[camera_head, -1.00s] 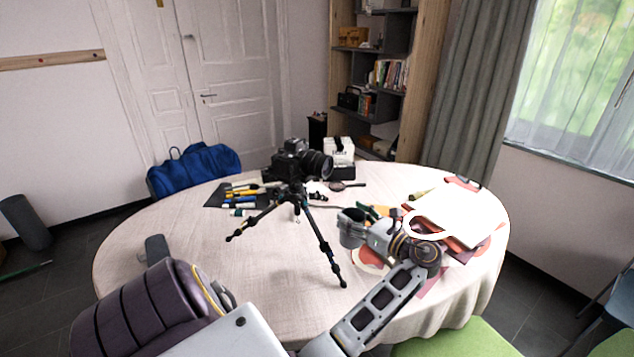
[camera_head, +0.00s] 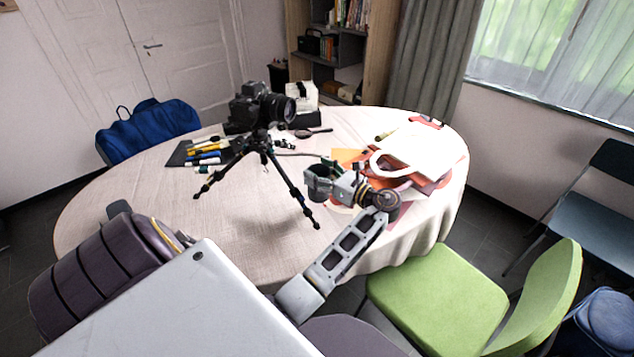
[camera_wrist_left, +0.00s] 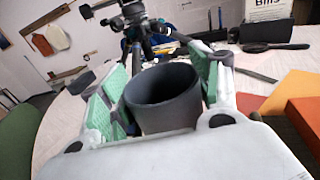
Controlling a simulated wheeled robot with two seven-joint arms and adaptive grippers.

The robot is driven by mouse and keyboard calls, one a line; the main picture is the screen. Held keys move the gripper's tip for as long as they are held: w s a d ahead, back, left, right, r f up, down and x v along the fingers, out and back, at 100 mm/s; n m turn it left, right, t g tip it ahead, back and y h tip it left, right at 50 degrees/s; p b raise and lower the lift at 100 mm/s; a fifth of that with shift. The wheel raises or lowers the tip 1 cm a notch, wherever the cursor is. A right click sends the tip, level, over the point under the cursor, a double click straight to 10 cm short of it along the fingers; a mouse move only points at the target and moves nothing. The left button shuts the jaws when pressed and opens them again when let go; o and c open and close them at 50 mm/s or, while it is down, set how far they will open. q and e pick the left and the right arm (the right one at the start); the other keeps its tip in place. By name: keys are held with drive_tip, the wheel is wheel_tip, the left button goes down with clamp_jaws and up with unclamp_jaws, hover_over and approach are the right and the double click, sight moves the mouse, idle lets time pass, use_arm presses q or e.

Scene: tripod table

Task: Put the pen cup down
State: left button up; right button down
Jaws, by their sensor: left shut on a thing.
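The pen cup (camera_head: 319,184) is a dark grey, round cup. My left gripper (camera_head: 334,184) is shut on it over the right part of the table, right of the tripod's front leg. In the left wrist view the cup (camera_wrist_left: 163,98) sits between the green finger pads (camera_wrist_left: 160,85), roughly upright, and no pens show in it. Its base is hidden, so I cannot tell whether it touches the tabletop (camera_head: 240,235). My right gripper is not in view.
A black camera (camera_head: 262,105) stands on a tripod (camera_head: 262,150) left of the cup. Papers and folders (camera_head: 420,150) lie right of it. Markers on a dark mat (camera_head: 185,153) lie at the left. The front tablecloth is clear. A green chair (camera_head: 440,295) stands at the front right.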

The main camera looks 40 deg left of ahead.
use_arm(q)
drive_tip(key=shift+f, duration=0.7)
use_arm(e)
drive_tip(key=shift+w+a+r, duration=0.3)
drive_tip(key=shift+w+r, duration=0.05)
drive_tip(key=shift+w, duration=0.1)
